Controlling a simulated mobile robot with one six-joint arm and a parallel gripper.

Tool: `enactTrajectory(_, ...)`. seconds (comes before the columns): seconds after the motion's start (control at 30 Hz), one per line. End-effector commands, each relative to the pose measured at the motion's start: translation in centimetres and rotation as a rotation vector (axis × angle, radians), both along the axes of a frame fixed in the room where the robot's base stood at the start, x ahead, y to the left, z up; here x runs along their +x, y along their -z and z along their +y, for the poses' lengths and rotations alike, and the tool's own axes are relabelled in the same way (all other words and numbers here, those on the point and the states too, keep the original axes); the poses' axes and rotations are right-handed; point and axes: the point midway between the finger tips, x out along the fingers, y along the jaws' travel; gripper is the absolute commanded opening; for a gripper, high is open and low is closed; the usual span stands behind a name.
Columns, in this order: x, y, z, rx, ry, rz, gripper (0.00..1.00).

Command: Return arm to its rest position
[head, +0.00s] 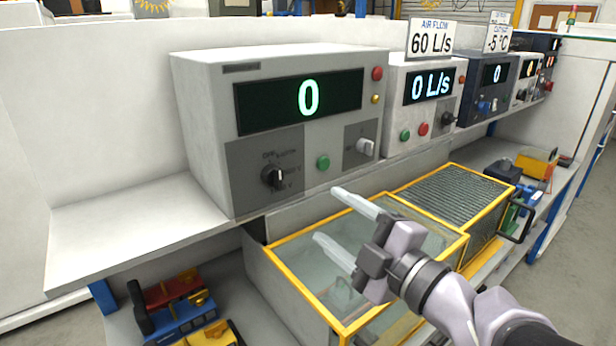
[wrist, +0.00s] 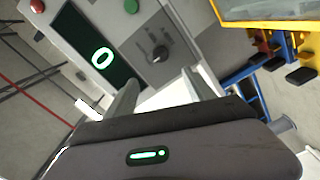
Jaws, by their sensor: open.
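My gripper (head: 340,224) is in the head view, lower middle. Its two pale fingers are spread apart with nothing between them. It is above the yellow-framed clear box (head: 287,256) and in front of the large grey control unit (head: 210,112), which shows a green 0. In the wrist view the two fingers of my gripper (wrist: 160,92) point toward the same unit's panel, with its dark knob and green button. No contact between the fingers and any object can be made out.
A smaller unit (head: 396,113) reads 0 L/s under a 60 L/s sign (head: 432,38). Another dark unit (head: 478,96) stands farther right. A yellow-framed grille (head: 452,196) adjoins the clear box. Toy-like red, blue and yellow parts (head: 180,308) lie at the lower left. The shelf's left end (head: 120,228) is bare.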

Motion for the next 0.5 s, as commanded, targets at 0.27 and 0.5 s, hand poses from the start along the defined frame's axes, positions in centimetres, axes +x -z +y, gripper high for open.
enactTrajectory(0.27,-0.6,0.2,-0.4,-0.001,0.001,0.003,0.63)
enactTrajectory(0.5,1.1,-0.6,-4.0,0.117,0.228,0.094,0.63)
